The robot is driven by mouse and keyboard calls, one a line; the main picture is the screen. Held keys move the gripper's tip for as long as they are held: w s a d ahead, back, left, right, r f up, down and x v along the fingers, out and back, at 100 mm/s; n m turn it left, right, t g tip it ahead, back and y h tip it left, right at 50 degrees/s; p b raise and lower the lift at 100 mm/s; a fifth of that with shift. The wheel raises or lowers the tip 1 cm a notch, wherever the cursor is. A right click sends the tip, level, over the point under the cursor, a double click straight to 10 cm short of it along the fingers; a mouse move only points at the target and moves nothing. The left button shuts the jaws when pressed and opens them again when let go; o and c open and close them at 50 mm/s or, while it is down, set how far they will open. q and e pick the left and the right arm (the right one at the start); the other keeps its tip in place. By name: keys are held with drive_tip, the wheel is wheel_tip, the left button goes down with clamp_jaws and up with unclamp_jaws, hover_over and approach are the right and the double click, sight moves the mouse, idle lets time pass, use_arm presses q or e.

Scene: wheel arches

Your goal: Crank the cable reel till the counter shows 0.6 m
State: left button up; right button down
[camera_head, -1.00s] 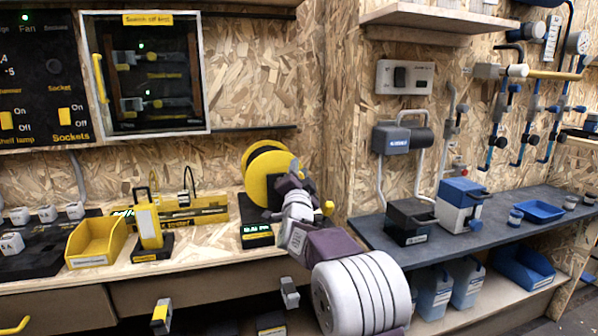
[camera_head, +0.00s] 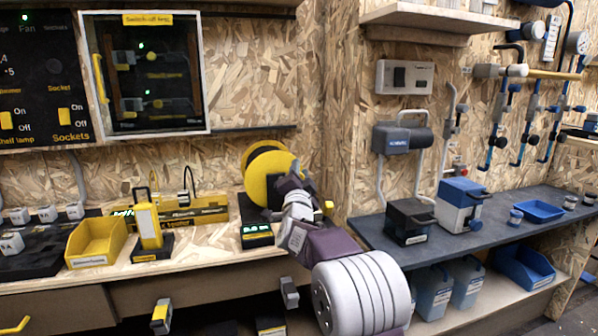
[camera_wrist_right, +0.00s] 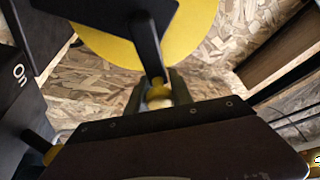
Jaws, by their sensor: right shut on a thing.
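The cable reel (camera_head: 258,165) has yellow discs and stands on the wooden bench against the back wall. Its counter (camera_head: 257,235) is a small black box with green lit digits, too small to read surely. My right gripper (camera_head: 290,184) is in front of the reel and hides part of it. In the right wrist view, the black crank arm (camera_wrist_right: 150,45) crosses the yellow disc and ends at a yellow and pale handle (camera_wrist_right: 159,92). My right gripper's fingers (camera_wrist_right: 160,98) are shut on that handle, one on each side. My left gripper is out of view.
Left of the reel are a yellow-and-black tester (camera_head: 195,212), an upright yellow device (camera_head: 148,228) and a yellow bin (camera_head: 96,243). Right of my arm, a dark bench (camera_head: 375,232) holds a black box (camera_head: 408,222) and a blue-and-white box (camera_head: 460,205).

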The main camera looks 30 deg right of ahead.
drive_tip(key=f+m, duration=0.1)
drive_tip(key=m, duration=0.1)
drive_tip(key=d+f+m+g, duration=0.1)
drive_tip(key=m, duration=0.1)
drive_tip(key=shift+s+g, duration=0.1)
drive_tip(key=shift+g, duration=0.2)
drive_tip(key=shift+d+f+m+g+p, duration=0.1)
drive_tip(key=shift+f+m+g+p, duration=0.15)
drive_tip(key=shift+f+m, duration=0.6)
drive_tip(key=shift+d+f+m+g+p, duration=0.1)
drive_tip(key=shift+f+m+g, duration=0.3)
drive_tip(key=shift+m, duration=0.85)
drive_tip(key=shift+f+y, duration=0.1)
drive_tip(key=shift+y, duration=0.2)
drive_tip(key=c, duration=1.1)
unclamp_jaws()
drive_tip(key=shift+c, duration=0.2)
drive_tip(key=shift+s, duration=0.1)
drive_tip(key=p+v, duration=0.1)
drive_tip(key=v, duration=0.8)
drive_tip(key=shift+p, duration=0.4)
